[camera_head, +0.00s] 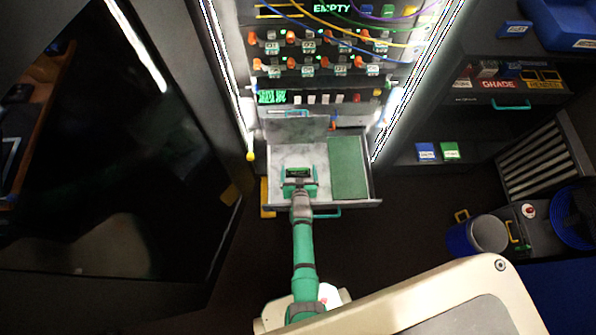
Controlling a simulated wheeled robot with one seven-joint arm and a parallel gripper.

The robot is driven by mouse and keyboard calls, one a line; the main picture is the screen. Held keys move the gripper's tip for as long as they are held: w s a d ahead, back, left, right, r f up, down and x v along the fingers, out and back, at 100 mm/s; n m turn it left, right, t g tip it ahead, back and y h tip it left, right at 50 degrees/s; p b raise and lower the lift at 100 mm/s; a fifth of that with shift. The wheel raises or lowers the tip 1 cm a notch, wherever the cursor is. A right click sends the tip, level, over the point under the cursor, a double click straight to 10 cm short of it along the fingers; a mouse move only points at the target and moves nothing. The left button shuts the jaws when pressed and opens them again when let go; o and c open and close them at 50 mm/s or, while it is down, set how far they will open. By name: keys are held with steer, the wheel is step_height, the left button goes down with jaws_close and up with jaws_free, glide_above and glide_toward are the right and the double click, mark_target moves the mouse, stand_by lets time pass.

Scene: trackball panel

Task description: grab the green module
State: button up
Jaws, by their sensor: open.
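My gripper (299,183) is open over the left part of a pulled-out drawer (372,203), with its green arm reaching up from below. A small dark block with faint green marks (298,172) shows between or just beyond the fingertips; I cannot tell whether they touch it. A flat green panel (348,168) fills the drawer's right side, apart from the gripper. A small green box with a pale label (450,150) sits on the low shelf at right, far from the gripper. I cannot tell which of these is the green module.
A blue box (426,151) sits beside the green box. A blue bucket (478,236) stands at lower right. A large dark glossy panel (110,170) fills the left.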

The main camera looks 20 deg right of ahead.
steer(key=shift+w+f, duration=0.3)
steer(key=shift+w, duration=0.2)
steer(key=c, duration=1.2)
